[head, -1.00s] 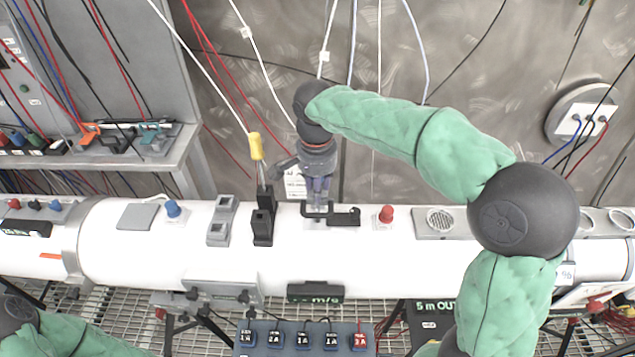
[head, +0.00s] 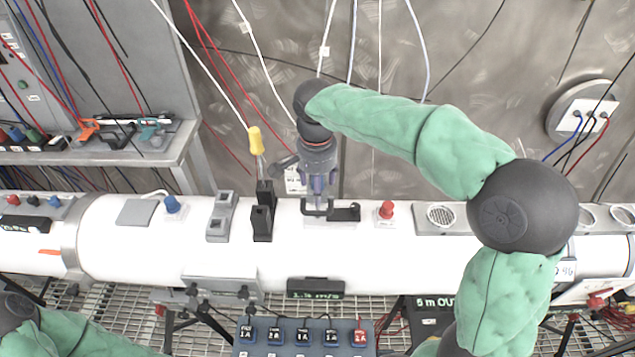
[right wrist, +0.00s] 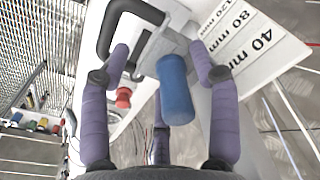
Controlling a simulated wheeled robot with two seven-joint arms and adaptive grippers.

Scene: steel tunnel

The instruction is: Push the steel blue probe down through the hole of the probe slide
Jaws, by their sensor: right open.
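The steel blue probe (right wrist: 176,92) shows in the right wrist view as a blue cylinder between the spread fingers of my right gripper (right wrist: 160,65). A gap shows on both sides of it. In the head view the right gripper (head: 318,190) points down over the white tube, and it hides most of the probe. A grey block (right wrist: 148,50) with a black C-shaped bracket (right wrist: 112,28) sits beside the probe, apparently the probe slide; the bracket also shows in the head view (head: 345,213). The hole is hidden. My left gripper is out of view.
The white tube (head: 400,255) runs across the view. A black holder with a yellow-handled tool (head: 255,140) stands left of the right gripper. A red knob (head: 387,209) is on the right. A scale card (right wrist: 250,38) stands close behind the probe.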

